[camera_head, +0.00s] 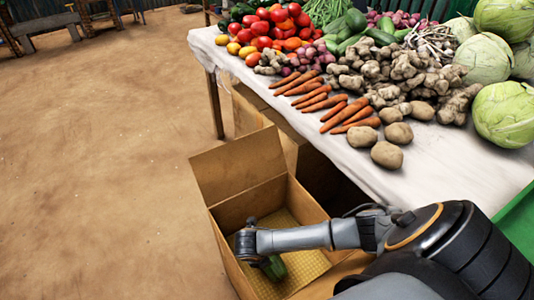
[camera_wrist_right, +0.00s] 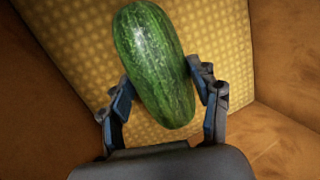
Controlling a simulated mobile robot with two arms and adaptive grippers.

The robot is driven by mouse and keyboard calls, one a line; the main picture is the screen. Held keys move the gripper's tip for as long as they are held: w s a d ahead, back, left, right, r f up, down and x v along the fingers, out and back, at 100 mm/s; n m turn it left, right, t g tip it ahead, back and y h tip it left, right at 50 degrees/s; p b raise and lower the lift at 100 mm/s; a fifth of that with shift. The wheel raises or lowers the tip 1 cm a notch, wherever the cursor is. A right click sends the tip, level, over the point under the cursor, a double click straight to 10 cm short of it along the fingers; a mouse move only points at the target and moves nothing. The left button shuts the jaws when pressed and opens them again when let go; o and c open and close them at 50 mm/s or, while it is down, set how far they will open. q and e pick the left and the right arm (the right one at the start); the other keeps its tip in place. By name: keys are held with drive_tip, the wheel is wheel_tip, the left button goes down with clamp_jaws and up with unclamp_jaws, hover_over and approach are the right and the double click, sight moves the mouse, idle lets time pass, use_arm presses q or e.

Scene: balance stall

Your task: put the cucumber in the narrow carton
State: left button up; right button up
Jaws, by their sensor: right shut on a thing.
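An open brown carton (camera_head: 247,212) with a raised flap and a yellow patterned floor stands on the ground beside the table. My right gripper (camera_head: 262,258) reaches down into it, seen from above. The green cucumber (camera_head: 275,268) is partly hidden under the gripper. In the right wrist view the fingers of the right gripper (camera_wrist_right: 162,88) are shut on the cucumber (camera_wrist_right: 155,55), one on each side. The patterned floor (camera_wrist_right: 75,45) lies behind the cucumber; I cannot tell whether it touches. My left gripper is not in view.
The table (camera_head: 420,180) with a white cloth, heaped with vegetables, stands along the right and back. Another brown box (camera_head: 255,115) sits partly under it, behind the carton. A green edge (camera_head: 520,225) shows at right. The dirt ground (camera_head: 100,150) at left is clear.

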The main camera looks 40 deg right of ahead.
drive_tip(key=shift+f, duration=0.3)
drive_tip(key=shift+f, duration=0.15)
drive_tip(key=o, duration=1.5)
drive_tip(key=shift+c, duration=0.2)
drive_tip(key=p+v, duration=0.1)
drive_tip(key=v, duration=0.2)
drive_tip(key=shift+r+p, duration=0.3)
drive_tip(key=p+v, duration=0.1)
drive_tip(key=v, duration=0.2)
drive_tip(key=shift+a+r, duration=0.1)
drive_tip(key=shift+r, duration=0.1)
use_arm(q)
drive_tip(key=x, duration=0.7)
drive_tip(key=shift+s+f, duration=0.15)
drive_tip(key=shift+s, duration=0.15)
use_arm(e)
drive_tip(key=shift+a+r, duration=0.15)
drive_tip(key=shift+r, duration=0.2)
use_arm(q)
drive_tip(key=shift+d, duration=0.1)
